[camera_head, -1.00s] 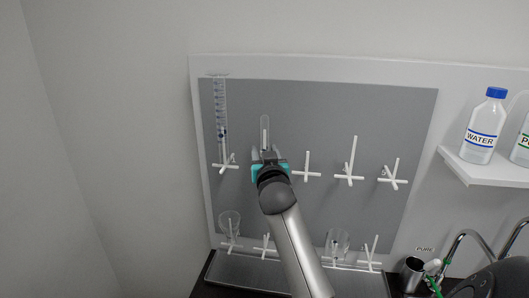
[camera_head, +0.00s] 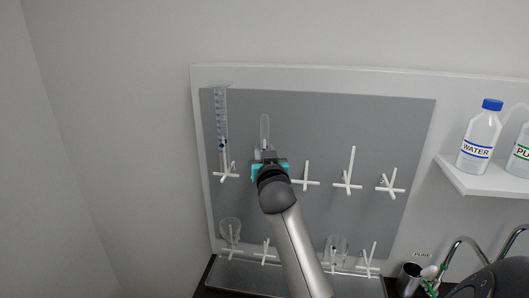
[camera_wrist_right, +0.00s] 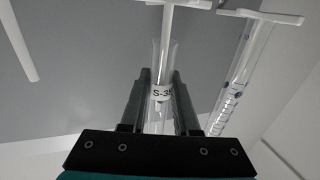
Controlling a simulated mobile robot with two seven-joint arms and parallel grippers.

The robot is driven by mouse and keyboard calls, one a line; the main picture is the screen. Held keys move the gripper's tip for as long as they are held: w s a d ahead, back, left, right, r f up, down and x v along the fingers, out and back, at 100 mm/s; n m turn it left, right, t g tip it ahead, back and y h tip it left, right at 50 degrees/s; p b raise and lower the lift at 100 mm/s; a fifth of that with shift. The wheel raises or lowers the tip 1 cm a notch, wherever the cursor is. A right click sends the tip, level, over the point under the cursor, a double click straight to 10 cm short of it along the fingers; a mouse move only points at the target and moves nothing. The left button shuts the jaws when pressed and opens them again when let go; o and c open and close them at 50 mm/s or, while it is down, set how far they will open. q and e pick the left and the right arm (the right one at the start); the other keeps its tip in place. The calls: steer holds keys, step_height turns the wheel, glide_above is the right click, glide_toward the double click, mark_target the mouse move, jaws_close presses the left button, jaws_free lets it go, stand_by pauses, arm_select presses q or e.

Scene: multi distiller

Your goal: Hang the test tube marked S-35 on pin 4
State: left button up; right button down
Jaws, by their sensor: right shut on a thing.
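The clear test tube (camera_head: 265,128) stands upright in front of the grey pegboard, with its closed, rounded end up. My right gripper (camera_head: 269,158) is shut on it from below. In the right wrist view the tube (camera_wrist_right: 160,115) is between the fingers (camera_wrist_right: 160,82), with a label reading "S-3" and a cut-off last character. A white pin (camera_wrist_right: 170,25) overlaps the tube's far end; I cannot tell whether it is inside or behind it. No pin numbers are readable. My left gripper is not in view.
A graduated cylinder (camera_head: 223,125) hangs close on the left. Bare white pins (camera_head: 305,178) (camera_head: 348,180) (camera_head: 390,184) are on the right. Beakers (camera_head: 230,232) (camera_head: 337,247) hang on lower pins. A shelf (camera_head: 490,182) holds a water bottle (camera_head: 477,140).

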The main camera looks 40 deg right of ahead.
steer(key=shift+r, duration=5.1)
